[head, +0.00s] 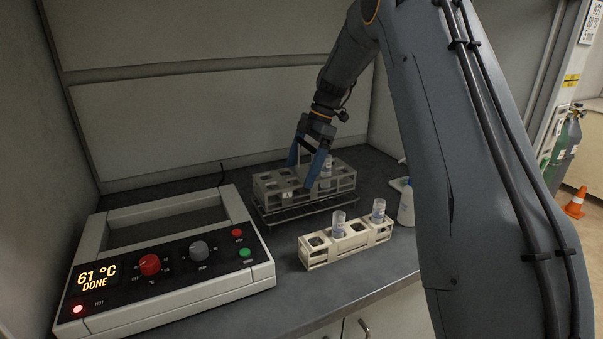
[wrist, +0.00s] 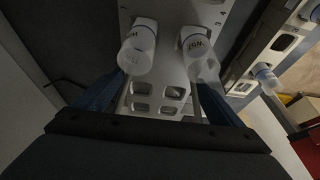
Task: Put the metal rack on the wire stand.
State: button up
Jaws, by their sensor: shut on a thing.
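The metal rack (head: 338,180) is a grey rack with square holes, at the back of the counter in the head view. It is at or just above the dark wire stand (head: 300,212); I cannot tell whether it touches. My gripper (head: 308,165) is shut on the rack from above, its blue fingers around the rack's middle. In the wrist view the rack (wrist: 160,100) lies between the fingers (wrist: 160,105) and carries capped tubes (wrist: 138,50). The fingers hide part of the rack.
A heating block (head: 165,255) reading 61 °C DONE stands at the left. A cream rack (head: 345,247) with two tubes sits in front of the wire stand. A white bottle (head: 405,205) is at the right, partly behind my arm. Walls enclose the back.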

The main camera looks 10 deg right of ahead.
jog(key=shift+f, duration=1)
jog(key=o, duration=1.1)
jog(key=shift+f, duration=0.15)
jog(key=b+v, duration=0.3)
jog(key=v, duration=0.9)
